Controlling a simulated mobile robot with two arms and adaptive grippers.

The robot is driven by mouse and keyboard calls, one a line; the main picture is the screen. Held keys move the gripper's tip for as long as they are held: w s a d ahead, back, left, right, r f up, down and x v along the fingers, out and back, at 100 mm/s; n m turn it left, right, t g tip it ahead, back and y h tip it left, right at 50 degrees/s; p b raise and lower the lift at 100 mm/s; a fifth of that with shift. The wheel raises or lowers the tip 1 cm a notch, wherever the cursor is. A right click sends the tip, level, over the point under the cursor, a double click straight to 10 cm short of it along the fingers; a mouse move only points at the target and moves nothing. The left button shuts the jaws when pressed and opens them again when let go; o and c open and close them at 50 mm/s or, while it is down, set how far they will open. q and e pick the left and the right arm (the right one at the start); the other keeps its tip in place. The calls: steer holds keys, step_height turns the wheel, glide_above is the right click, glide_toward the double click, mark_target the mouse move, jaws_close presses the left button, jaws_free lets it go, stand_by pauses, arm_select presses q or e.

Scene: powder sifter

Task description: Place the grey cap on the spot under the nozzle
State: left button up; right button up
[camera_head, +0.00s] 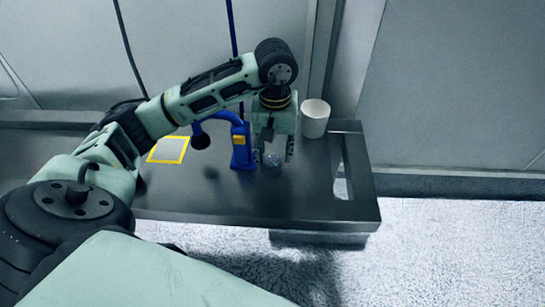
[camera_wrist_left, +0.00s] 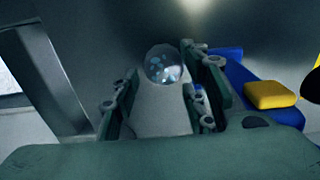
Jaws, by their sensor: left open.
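A small rounded grey cap (camera_head: 273,165), shiny with bluish specks, is on the dark table near its right part. My left gripper (camera_head: 272,154) points down over it with fingers apart. In the left wrist view the cap (camera_wrist_left: 165,66) shows at the far end of the gap between the open fingers (camera_wrist_left: 160,75); I cannot tell whether they touch it. A paler grey shape lies between the fingers below it. The yellow-outlined spot (camera_head: 166,151) is empty, further left on the table. The black nozzle (camera_head: 200,142) hangs from a blue stand beside the spot's right edge. My right gripper is not seen.
The blue stand (camera_head: 242,158) with a yellow button (camera_wrist_left: 270,95) stands just left of my gripper. A white cup (camera_head: 314,118) is close behind on the right. The table (camera_head: 210,200) has a slot near its right edge. Its front middle is clear.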

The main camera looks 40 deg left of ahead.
mark_target(272, 164)
arm_select(q)
steer(key=shift+s+f, duration=0.1)
steer(key=shift+f, duration=1.35)
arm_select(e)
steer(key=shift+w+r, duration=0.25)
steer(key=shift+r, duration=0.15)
arm_select(q)
steer(key=shift+c, duration=0.6)
